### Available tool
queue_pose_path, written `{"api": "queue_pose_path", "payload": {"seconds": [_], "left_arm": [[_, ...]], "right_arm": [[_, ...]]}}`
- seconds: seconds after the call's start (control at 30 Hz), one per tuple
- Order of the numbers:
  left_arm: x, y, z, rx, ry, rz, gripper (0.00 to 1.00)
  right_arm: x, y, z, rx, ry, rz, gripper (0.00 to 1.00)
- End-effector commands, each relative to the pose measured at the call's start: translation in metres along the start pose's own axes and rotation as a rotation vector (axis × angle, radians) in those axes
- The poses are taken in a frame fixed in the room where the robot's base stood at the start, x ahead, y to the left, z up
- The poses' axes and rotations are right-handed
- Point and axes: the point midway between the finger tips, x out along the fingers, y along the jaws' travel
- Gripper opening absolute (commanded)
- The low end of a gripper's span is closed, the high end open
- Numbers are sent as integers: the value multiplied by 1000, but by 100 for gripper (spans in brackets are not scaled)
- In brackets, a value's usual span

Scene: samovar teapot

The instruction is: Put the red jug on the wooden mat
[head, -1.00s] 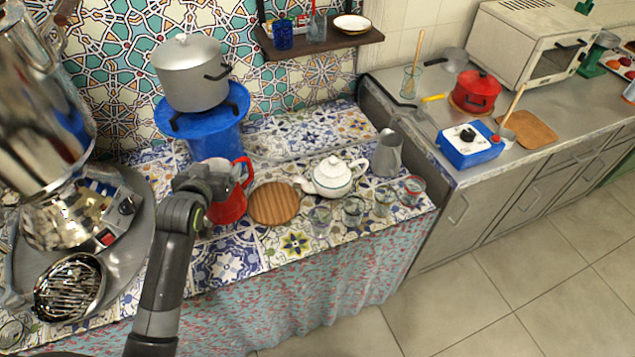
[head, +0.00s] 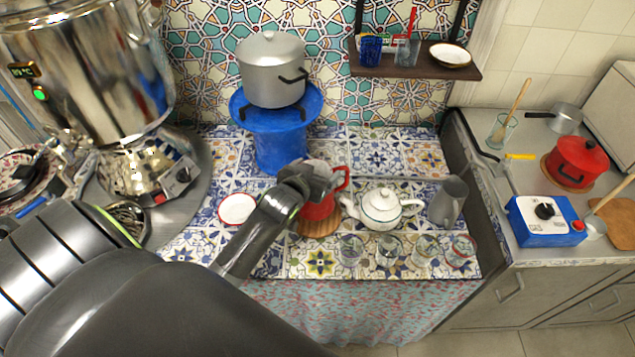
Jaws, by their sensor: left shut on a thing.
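The red jug (head: 320,208) stands upright at the wooden mat (head: 318,228), a round brown board on the tiled counter. The jug covers most of the mat, and I cannot tell whether its base touches the wood. My left gripper (head: 318,182) is shut on the red jug from the left, near its upper part. The gripper hides part of the jug's rim and side. The jug's handle shows to the right of the gripper. My right gripper is not in view.
A white teapot (head: 382,208) stands close to the right of the jug, with several glasses (head: 388,250) in front. A grey pitcher (head: 448,200) is further right. A red-rimmed white dish (head: 238,208) lies left. A blue stand (head: 278,140) with a pot is behind.

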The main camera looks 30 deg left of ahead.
Motion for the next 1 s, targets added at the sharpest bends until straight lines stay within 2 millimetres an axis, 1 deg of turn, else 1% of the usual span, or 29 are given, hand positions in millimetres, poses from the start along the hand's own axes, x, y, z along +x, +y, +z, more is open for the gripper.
{"api": "queue_pose_path", "payload": {"seconds": [0.3, 0.4, 0.63, 0.77, 0.8, 0.9, 1.0], "left_arm": [[14, 1, 33, 0, 2, 1, 29], [16, 1, 37, 1, 3, 2, 29], [16, 1, 37, 1, 4, 2, 29], [17, 1, 40, 1, 4, 1, 29], [17, 0, 41, 1, 0, 1, 89], [16, 0, 41, 0, 0, 1, 100], [16, 0, 41, 0, 0, 1, 100]], "right_arm": [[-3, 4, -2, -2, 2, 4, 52], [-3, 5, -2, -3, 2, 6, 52], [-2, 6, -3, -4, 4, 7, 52], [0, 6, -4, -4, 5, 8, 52], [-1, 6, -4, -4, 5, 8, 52], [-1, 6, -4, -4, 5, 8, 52], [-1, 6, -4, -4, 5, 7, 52]]}}
